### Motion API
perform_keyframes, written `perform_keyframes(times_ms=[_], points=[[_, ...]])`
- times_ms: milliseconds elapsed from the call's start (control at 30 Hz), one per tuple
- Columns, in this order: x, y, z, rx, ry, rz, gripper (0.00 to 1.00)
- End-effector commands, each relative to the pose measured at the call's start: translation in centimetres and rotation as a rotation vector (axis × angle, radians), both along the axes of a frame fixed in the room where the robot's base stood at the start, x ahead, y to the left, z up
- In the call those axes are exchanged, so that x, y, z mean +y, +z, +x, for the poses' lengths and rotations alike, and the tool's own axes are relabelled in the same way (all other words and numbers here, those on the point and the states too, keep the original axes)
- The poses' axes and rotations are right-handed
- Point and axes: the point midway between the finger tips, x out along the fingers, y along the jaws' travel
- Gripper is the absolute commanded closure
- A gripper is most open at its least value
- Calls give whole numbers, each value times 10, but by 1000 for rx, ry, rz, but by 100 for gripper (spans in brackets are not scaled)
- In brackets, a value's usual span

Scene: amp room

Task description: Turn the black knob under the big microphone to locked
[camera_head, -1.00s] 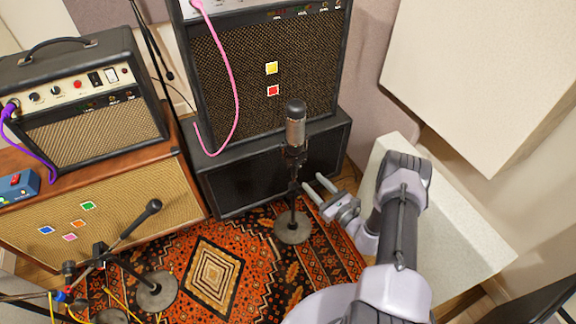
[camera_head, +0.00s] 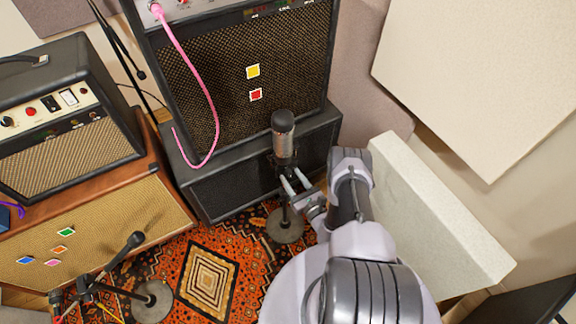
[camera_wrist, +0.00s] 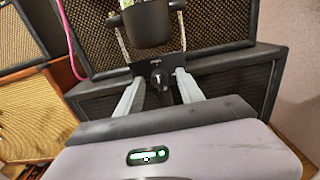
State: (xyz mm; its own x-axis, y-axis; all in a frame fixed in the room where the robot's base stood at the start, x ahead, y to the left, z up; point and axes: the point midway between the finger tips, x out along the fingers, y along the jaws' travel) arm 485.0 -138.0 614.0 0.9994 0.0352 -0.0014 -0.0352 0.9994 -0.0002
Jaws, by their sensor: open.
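The big microphone (camera_head: 283,138) stands upright on a dark stand with a round base (camera_head: 285,226). Its dark lower body (camera_wrist: 148,24) fills the upper middle of the wrist view. Under it is a dark mount plate with the black knob (camera_wrist: 160,79), which has a lighter mark. Small lettering above the knob is too blurred to read. My gripper (camera_head: 291,178) is open at the stand, just under the microphone. In the wrist view its two pale fingers (camera_wrist: 158,82) lie on either side of the knob, with gaps visible. I cannot tell the depth between fingertips and knob.
A tall black amp (camera_head: 235,80) on a black cabinet (camera_head: 230,185) stands close behind the microphone. A pale panel block (camera_head: 430,215) is right of my arm. A smaller microphone (camera_head: 133,241) on a stand is at lower left. Patterned rug (camera_head: 215,280) covers the floor.

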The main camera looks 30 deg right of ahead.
Motion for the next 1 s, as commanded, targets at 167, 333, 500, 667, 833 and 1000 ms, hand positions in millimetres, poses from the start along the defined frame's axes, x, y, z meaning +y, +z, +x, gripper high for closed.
perform_keyframes(times_ms=[167,333,500,667,833,1000], points=[[1,0,0,0,-2,1,55],[1,0,0,0,-2,1,59],[1,0,0,0,-1,0,93],[1,0,0,0,-1,1,100],[1,0,0,1,-1,16,100],[1,-1,1,2,-1,80,100]])
